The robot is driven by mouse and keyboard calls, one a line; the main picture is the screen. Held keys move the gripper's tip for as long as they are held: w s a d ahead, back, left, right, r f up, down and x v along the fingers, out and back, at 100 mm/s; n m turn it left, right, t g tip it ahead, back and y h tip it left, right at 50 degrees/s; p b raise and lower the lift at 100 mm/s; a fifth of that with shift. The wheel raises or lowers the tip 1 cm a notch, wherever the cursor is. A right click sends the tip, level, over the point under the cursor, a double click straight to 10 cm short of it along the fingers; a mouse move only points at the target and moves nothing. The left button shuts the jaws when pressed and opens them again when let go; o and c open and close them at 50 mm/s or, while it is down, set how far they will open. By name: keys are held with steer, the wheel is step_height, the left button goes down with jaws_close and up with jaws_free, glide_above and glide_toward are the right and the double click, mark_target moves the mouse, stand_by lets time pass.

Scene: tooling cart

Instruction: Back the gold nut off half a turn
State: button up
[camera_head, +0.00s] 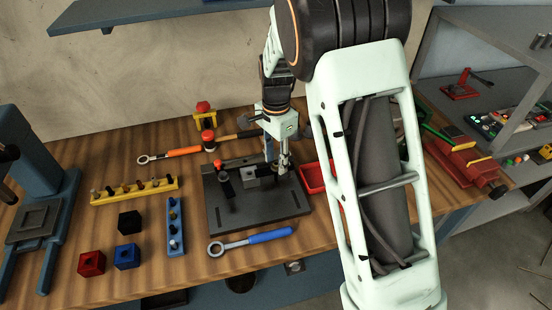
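I cannot make out a gold nut in the camera_head view; it may be too small or hidden by my gripper. My gripper (281,167) points down over the back right part of a dark fixture plate (262,207). Its fingertips are small and blend with the fixture parts, so I cannot tell whether they are open or touch anything. The plate carries a small grey block (250,182) and dark clamp-like parts (226,187) left of my gripper. A blue-handled ring wrench (252,241) lies in front of the plate. An orange-handled ring wrench (178,153) lies behind it.
Left of the plate stand a yellow rack (135,191), a blue rack (175,228) and red, blue and black cubes (92,263). A blue press (40,215) stands far left. A red tray (313,178) and red vise (465,162) are right. My arm hides part of the bench.

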steer(key=shift+f, duration=0.15)
steer(key=shift+c, duration=0.4)
jaws_close()
steer(key=shift+n, duration=0.3)
